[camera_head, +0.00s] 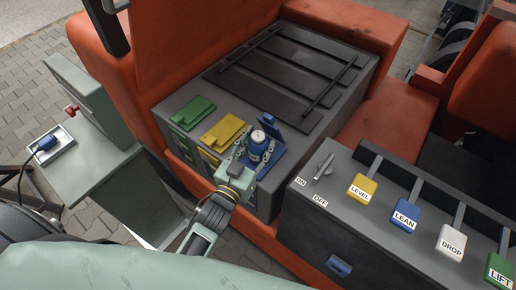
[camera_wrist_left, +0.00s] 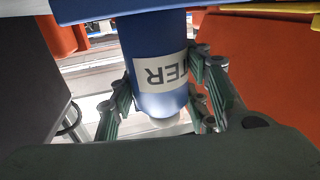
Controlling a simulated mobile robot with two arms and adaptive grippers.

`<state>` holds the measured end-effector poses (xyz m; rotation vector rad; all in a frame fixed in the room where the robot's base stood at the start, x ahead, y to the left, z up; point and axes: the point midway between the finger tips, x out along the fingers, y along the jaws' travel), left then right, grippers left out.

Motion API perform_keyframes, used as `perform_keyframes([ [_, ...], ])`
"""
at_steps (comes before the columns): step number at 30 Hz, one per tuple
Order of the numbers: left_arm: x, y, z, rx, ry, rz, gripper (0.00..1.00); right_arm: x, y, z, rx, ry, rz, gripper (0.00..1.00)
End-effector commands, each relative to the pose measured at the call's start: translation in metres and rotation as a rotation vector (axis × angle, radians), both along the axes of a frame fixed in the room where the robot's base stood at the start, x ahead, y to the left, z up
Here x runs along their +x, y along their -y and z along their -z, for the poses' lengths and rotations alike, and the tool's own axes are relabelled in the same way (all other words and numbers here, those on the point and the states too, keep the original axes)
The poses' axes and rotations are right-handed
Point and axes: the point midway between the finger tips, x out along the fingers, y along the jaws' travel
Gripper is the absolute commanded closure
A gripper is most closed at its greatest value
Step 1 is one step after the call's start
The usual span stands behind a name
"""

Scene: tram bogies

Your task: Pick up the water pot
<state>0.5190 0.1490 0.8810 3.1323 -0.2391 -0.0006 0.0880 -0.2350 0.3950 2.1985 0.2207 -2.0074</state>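The water pot is a blue cylinder (camera_head: 258,147) with a pale, rounded top, standing at the blue opening at the near right of the grey box. In the left wrist view the blue pot (camera_wrist_left: 150,40) appears upside down, with part of a white label reading "TER". My left gripper (camera_head: 246,155) is at the pot. In the left wrist view its green-grey fingers (camera_wrist_left: 161,92) lie on both sides of the pot, close to it; whether they press on it is unclear. The pot's lower part is hidden. My right gripper is not in view.
The grey box (camera_head: 335,108) has green (camera_head: 193,112) and yellow (camera_head: 224,131) lids beside a raised blue flap (camera_head: 270,121). A control panel (camera_head: 335,212) with labelled levers stands at right. A pale green cabinet (camera_head: 85,160) stands at left. Orange bodywork surrounds the box.

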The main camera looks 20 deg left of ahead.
Motion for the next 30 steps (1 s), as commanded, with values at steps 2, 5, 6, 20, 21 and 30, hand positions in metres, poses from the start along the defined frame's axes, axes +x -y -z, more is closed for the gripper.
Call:
perform_keyframes([
  [2,0.000,0.000,0.000,0.000,0.000,0.000,0.67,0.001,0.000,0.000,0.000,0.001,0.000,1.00],
  [5,0.000,0.000,0.000,0.000,0.000,0.000,0.76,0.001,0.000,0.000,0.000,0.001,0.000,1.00],
  [6,0.000,0.000,0.000,0.000,0.000,0.000,0.79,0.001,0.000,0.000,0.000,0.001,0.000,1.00],
  [20,-0.001,-0.002,-0.004,0.001,0.003,0.001,0.91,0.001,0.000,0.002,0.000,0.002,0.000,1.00],
  [21,-0.001,-0.002,-0.005,0.002,0.003,0.001,0.91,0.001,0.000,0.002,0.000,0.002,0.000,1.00],
  [30,-0.002,-0.004,-0.048,0.001,0.005,0.001,0.91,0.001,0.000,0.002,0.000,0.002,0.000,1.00],
])
